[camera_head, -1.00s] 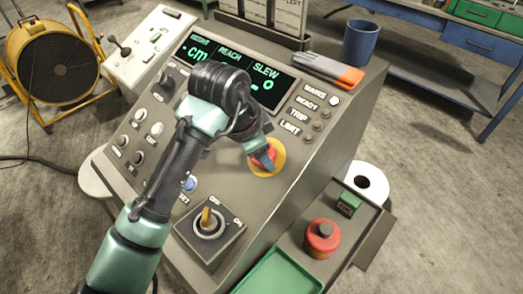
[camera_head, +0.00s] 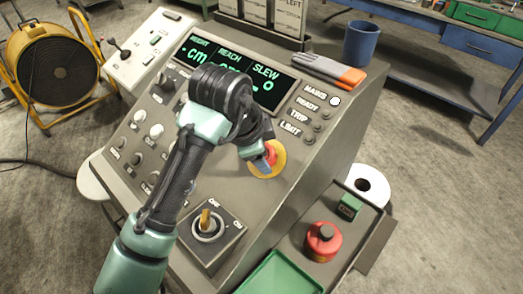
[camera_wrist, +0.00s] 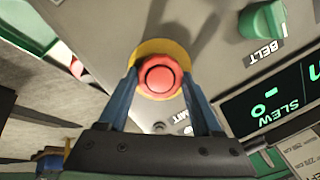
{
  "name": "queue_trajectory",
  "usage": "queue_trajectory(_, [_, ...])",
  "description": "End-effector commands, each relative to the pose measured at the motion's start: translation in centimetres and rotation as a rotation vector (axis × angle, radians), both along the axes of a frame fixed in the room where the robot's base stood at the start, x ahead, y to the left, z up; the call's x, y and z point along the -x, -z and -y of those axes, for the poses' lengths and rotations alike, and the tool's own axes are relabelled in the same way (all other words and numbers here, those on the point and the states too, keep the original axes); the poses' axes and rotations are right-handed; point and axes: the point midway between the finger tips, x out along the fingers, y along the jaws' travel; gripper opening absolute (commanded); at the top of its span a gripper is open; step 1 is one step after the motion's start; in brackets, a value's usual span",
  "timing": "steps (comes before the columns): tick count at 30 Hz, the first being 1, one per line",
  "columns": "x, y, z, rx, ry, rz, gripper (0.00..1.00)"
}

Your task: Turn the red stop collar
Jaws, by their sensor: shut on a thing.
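The red stop collar (camera_wrist: 160,77) is round, with a darker ring around its raised centre. It sits on a yellow disc (camera_wrist: 148,48) on the sloping grey console. My gripper (camera_wrist: 160,80) is shut on the collar, with one blue finger on each side of it. In the head view the collar (camera_head: 271,152) shows only partly behind my fingers, with the yellow disc (camera_head: 279,167) around it.
A rotary key switch (camera_head: 208,222) stands on the console below the collar. Lamps (camera_head: 320,114) line its right side.

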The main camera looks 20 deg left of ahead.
Motion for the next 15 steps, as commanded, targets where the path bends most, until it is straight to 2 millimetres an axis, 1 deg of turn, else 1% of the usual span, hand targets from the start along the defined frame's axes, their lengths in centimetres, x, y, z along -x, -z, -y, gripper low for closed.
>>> queue_trajectory(1, [0.08,0.28,0.09,0.002,0.0,-0.007,0.7])
queue_trajectory(5, [0.06,0.21,0.07,0.002,0.0,-0.005,0.93])
queue_trajectory(6, [0.05,0.19,0.07,0.002,0.0,-0.005,0.96])
queue_trajectory(15, [0.06,-0.05,0.03,0.001,0.0,-0.002,0.96])
